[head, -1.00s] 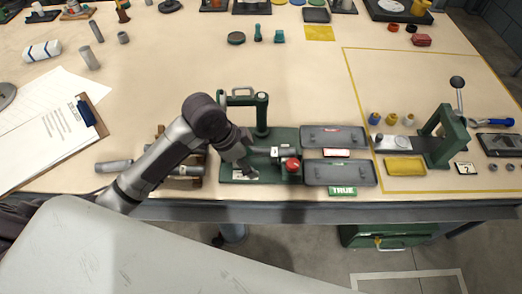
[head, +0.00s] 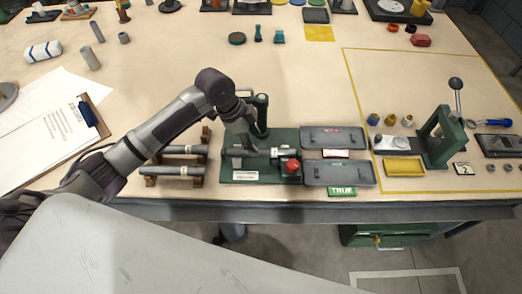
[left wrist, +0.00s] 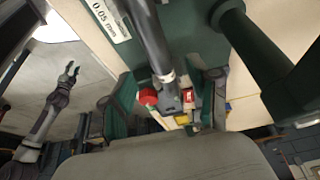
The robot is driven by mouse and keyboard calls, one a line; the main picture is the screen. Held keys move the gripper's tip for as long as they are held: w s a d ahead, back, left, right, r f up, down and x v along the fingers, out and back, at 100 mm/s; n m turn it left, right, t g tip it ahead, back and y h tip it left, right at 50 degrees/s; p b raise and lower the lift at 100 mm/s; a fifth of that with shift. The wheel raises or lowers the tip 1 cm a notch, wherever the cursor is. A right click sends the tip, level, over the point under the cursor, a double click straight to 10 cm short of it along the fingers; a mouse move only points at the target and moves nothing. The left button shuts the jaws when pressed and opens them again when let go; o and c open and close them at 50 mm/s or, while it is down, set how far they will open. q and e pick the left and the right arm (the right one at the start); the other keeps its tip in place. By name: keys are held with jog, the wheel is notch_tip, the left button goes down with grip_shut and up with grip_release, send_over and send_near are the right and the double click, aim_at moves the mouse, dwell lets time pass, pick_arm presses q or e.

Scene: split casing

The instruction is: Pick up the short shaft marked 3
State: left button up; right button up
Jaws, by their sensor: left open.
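A grey shaft with a pale band (head: 280,152) lies across the green test fixture (head: 262,177), close to a red knob (head: 292,166). In the left wrist view the dark shaft (left wrist: 150,38) with its pale band runs between the fingers of my left gripper (left wrist: 170,98). My left gripper (head: 240,148) is open over the left part of the fixture. Two more grey shafts (head: 172,170) lie on wooden rests. I cannot read a 3 on any shaft. My right gripper (left wrist: 71,73) shows small in the left wrist view, its fingers apart, away from the fixture.
A green post (head: 261,115) stands behind my left gripper. Two grey trays (head: 340,175) sit right of the fixture, with a green TRUE label (head: 342,191) in front. A green lever press (head: 440,140) stands farther right.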

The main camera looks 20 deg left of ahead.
pick_arm(q)
jog(key=x, duration=0.1)
jog(key=p+x, duration=0.1)
jog(key=x, duration=0.3)
jog(key=shift+s+a+f, duration=0.1)
jog(key=shift+a+f, duration=0.1)
jog(key=shift+a, duration=0.05)
jog(key=shift+c, duration=0.3)
grip_shut()
jog(key=shift+r, duration=0.15)
